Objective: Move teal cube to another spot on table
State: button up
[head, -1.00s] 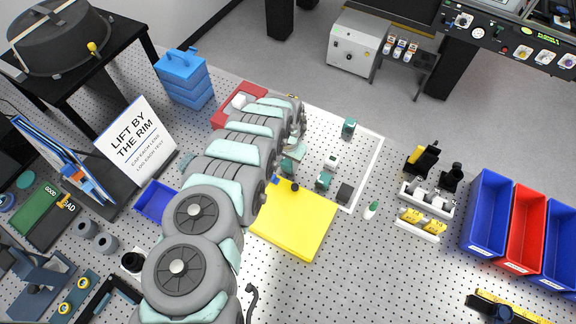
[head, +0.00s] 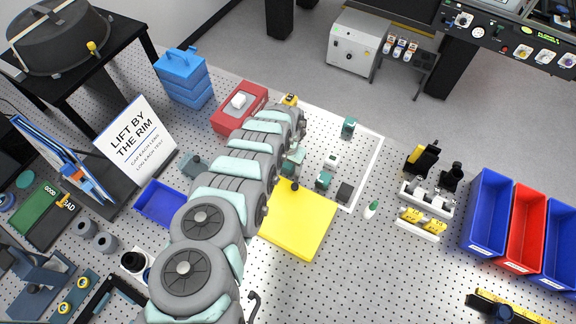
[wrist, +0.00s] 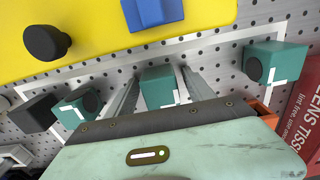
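A teal cube (wrist: 158,86) with a white corner mark lies between the two fingers of my gripper (wrist: 160,76) in the wrist view. The fingers stand on either side of it, with a narrow gap showing at its right side, so the gripper looks open around it. Its lower part is hidden by my gripper body. In the head view my arm hides most of this area.
A yellow mat (head: 300,226) carries a black knob and a blue block (wrist: 152,12). A dark block (head: 345,192) and another teal block (head: 349,127) stand inside the white outline. A red tissue box (head: 232,117) is left of my arm.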

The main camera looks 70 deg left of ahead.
aim_at(288, 164)
notch_tip(288, 164, up, 12)
jog(key=b, duration=0.1)
jog(key=shift+r, duration=0.15)
dwell(0.9)
jog(key=shift+w, duration=0.1)
dwell(0.4)
